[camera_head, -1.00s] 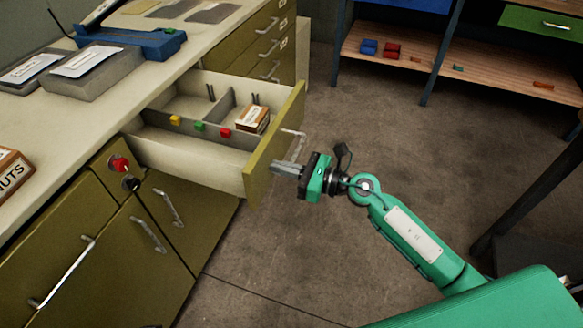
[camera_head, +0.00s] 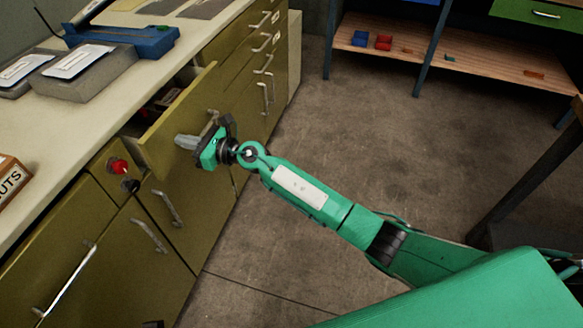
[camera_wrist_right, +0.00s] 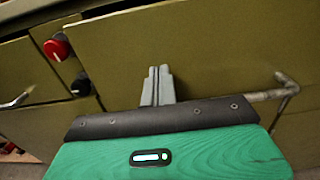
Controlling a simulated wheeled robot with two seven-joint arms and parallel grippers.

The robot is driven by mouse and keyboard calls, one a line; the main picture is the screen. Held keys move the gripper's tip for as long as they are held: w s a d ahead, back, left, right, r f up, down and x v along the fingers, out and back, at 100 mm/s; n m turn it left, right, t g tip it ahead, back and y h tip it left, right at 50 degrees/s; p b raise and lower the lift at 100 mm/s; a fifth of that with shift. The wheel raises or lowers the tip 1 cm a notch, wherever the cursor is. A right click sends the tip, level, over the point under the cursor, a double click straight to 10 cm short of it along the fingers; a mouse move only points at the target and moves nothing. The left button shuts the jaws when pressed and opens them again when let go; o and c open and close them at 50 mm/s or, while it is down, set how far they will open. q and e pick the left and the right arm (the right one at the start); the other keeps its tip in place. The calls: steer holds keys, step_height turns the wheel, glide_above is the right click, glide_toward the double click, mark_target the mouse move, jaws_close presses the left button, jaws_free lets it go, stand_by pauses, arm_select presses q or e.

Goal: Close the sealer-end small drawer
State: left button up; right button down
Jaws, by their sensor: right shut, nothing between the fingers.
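The small drawer (camera_head: 172,125) with an olive front stands partly open under the worktop in the head view. Whether the fingertips press on the front is hard to tell. My left gripper is not in view.
A red knob (camera_head: 118,166) and a black knob (camera_head: 130,185) sit on the panel left of the drawer. Closed cabinet doors with bar handles (camera_head: 168,208) are below. A blue tool (camera_head: 130,40) and grey trays lie on the worktop (camera_head: 60,140). Floor is clear at right.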

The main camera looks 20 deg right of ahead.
mark_target(169, 137)
steer(key=x, duration=0.3)
steer(key=shift+a+f+b, duration=0.15)
steer(key=shift+b, duration=0.25)
steer(key=shift+b+x, duration=0.3)
steer(key=shift+x, duration=0.65)
steer(key=shift+w+a, duration=0.2)
steer(key=shift+w, duration=0.05)
steer(key=shift+r, duration=0.35)
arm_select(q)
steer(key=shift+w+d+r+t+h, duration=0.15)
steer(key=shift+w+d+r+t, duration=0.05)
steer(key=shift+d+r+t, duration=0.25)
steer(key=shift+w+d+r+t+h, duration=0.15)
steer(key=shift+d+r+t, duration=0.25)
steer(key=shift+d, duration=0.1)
arm_select(e)
steer(key=shift+w+r, duration=0.1)
steer(key=shift+r, duration=0.05)
